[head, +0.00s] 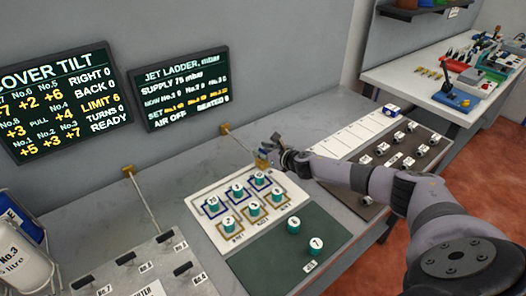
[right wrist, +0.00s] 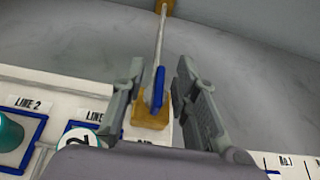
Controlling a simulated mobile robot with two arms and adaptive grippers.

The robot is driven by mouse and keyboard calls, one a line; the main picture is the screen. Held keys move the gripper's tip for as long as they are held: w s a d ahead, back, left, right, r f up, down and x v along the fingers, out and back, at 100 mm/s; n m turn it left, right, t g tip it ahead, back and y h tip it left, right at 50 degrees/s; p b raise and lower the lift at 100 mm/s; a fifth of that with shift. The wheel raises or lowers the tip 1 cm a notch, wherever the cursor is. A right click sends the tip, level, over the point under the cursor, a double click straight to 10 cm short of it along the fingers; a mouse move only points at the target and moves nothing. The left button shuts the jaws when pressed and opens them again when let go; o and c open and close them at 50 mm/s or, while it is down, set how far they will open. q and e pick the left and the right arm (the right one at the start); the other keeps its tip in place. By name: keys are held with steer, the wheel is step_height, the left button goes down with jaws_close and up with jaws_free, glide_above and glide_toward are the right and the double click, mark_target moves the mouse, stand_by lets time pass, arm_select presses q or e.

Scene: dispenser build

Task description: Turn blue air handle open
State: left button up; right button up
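The blue air handle (right wrist: 159,86) stands on a brass valve block (right wrist: 150,114) at the end of a thin metal pipe in the right wrist view. The handle lies roughly in line with the pipe. My right gripper (right wrist: 160,72) is open, with one finger on each side of the handle and visible gaps to both. In the head view, my right gripper (head: 277,154) is at the brass block (head: 262,161), behind the white board. The handle itself is hard to make out there. My left gripper is not in view.
A white board (head: 205,193) with teal-sided numbered pieces lies in front of the valve. A green mat (head: 262,268) holds two more. A wall screen (head: 186,88) reads "AIR OFF". A tray of small white pieces (head: 428,160) lies right.

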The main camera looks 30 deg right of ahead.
steer(key=shift+c, duration=0.2)
steer(key=shift+f, duration=0.1)
jaws_close()
steer(key=shift+a, duration=0.15)
